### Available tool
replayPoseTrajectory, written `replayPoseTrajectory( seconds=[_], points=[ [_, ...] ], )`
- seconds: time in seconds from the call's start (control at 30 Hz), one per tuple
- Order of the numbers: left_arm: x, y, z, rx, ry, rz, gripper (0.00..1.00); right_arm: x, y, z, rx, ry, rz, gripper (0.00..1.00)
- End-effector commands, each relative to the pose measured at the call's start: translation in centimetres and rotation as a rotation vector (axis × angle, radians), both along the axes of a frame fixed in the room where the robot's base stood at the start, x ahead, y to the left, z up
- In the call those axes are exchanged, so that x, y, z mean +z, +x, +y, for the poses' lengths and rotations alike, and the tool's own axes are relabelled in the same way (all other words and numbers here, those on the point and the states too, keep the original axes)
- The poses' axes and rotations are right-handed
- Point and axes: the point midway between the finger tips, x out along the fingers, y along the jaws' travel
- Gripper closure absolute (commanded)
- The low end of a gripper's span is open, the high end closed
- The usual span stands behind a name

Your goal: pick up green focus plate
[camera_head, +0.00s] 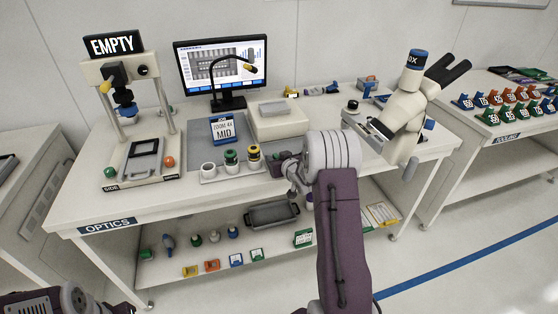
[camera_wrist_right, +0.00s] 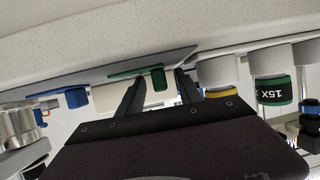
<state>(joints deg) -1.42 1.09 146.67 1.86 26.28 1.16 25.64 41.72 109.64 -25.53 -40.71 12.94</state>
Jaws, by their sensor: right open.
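A green focus plate with a raised tab (camera_wrist_right: 157,78) shows in the right wrist view, which is upside down. My right gripper (camera_wrist_right: 158,84) is open, and the tab appears between its two fingertips. I cannot tell whether the fingers touch it. In the head view the right gripper (camera_head: 280,164) is over the OPTICS bench's front edge, right of the yellow-banded eyepiece. My gripper and arm hide the plate there. Part of my left arm shows at the lower left, with its fingers out of frame.
Eyepieces with yellow (camera_head: 253,153) and green (camera_head: 231,157) bands stand close left of the right gripper. A blue piece (camera_wrist_right: 72,98) sits beside the green plate. The shelf below holds a grey tray (camera_head: 272,215).

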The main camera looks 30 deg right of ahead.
Motion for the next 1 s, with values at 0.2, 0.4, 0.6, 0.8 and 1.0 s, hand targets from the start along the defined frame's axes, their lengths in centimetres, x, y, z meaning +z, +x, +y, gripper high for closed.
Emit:
replayPoseTrajectory(
  seconds=[0.2, 0.4, 0.6, 0.8, 1.0],
  points=[
    [0.0, 0.0, 0.0, 0.000, 0.000, 0.000, 0.64, 0.0, 0.0, 0.0, 0.000, 0.000, 0.000, 0.83],
    [0.0, 0.0, 0.0, 0.000, 0.000, 0.000, 0.64, 0.1, 0.0, 0.0, 0.000, 0.000, 0.000, 1.00],
    [0.0, 0.0, 0.0, 0.000, 0.000, 0.000, 0.64, 0.2, 0.0, 0.0, 0.000, 0.000, 0.000, 1.00],
    [0.6, 0.0, 0.0, 0.000, 0.000, 0.000, 0.64, 2.3, 0.0, 0.0, 0.001, -0.002, -0.003, 1.00],
    [1.6, 0.0, 0.0, 0.000, 0.000, 0.000, 0.64, 5.7, -1.4, -1.7, -0.005, -0.002, -0.003, 1.00]
  ],
)
